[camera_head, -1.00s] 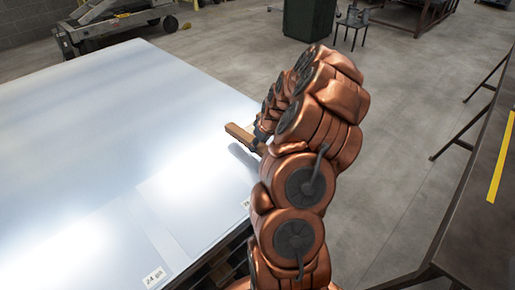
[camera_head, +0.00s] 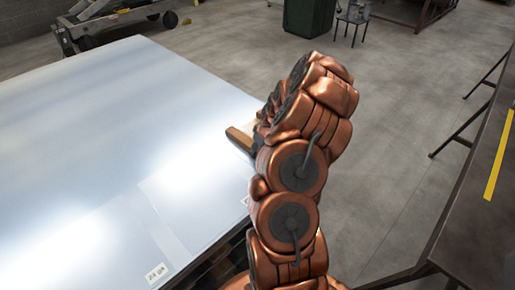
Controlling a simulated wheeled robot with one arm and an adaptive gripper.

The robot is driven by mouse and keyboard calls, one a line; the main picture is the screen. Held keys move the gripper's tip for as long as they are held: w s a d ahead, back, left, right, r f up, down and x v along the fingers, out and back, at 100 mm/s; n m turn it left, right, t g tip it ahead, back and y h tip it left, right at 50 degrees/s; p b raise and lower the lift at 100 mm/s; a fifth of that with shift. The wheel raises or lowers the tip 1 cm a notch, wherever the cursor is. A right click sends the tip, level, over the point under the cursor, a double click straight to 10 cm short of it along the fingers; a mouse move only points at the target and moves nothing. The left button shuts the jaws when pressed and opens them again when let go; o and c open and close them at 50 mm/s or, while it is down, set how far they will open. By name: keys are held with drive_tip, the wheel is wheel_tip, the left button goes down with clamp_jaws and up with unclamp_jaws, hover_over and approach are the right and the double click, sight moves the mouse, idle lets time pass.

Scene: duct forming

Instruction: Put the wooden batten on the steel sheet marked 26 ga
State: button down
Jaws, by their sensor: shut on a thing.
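The wooden batten (camera_head: 239,137) is a short brown bar whose left end shows past my arm, over the right edge of the steel sheets. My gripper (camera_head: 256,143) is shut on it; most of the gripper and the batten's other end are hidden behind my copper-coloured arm. Bright steel sheets (camera_head: 90,130) lie flat on a stack at the left. A seam runs across their near part. One white label (camera_head: 157,273) sits at the near edge, and another (camera_head: 246,200) at the right edge is partly readable at best. I cannot read either gauge surely.
A dark bench (camera_head: 480,220) with a yellow strip (camera_head: 501,155) stands at the right. A wheeled lift cart (camera_head: 120,18) is beyond the sheets. A dark green bin (camera_head: 308,18) and a small stool (camera_head: 351,22) stand at the back. Open concrete floor lies between.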

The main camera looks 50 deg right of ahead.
drive_tip(key=c, duration=0.6)
unclamp_jaws()
drive_tip(key=shift+r, duration=0.15)
drive_tip(key=shift+b+v, duration=1.3)
drive_tip(key=shift+v, duration=4.65)
drive_tip(key=s+a+r+n+g, duration=0.1)
drive_tip(key=a+r, duration=0.2)
drive_tip(key=a, duration=0.5)
drive_tip(key=s+a+r+g+y, duration=0.1)
drive_tip(key=s+a+r, duration=0.1)
drive_tip(key=a, duration=0.7)
drive_tip(key=s+a+r+n, duration=0.1)
drive_tip(key=a+r, duration=0.2)
drive_tip(key=a, duration=0.5)
drive_tip(key=s+a+g, duration=0.1)
drive_tip(key=s+a, duration=0.3)
drive_tip(key=s, duration=0.3)
drive_tip(key=s+a+m+g, duration=0.1)
drive_tip(key=s+a, duration=0.3)
drive_tip(key=s, duration=0.3)
drive_tip(key=s+a+r+g+h, duration=0.1)
drive_tip(key=s+a+g, duration=0.1)
drive_tip(key=s+a, duration=0.2)
drive_tip(key=shift+s+a+m, duration=0.2)
drive_tip(key=shift+s, duration=0.75)
drive_tip(key=shift+s+a+m, duration=0.2)
drive_tip(key=shift+s, duration=0.7)
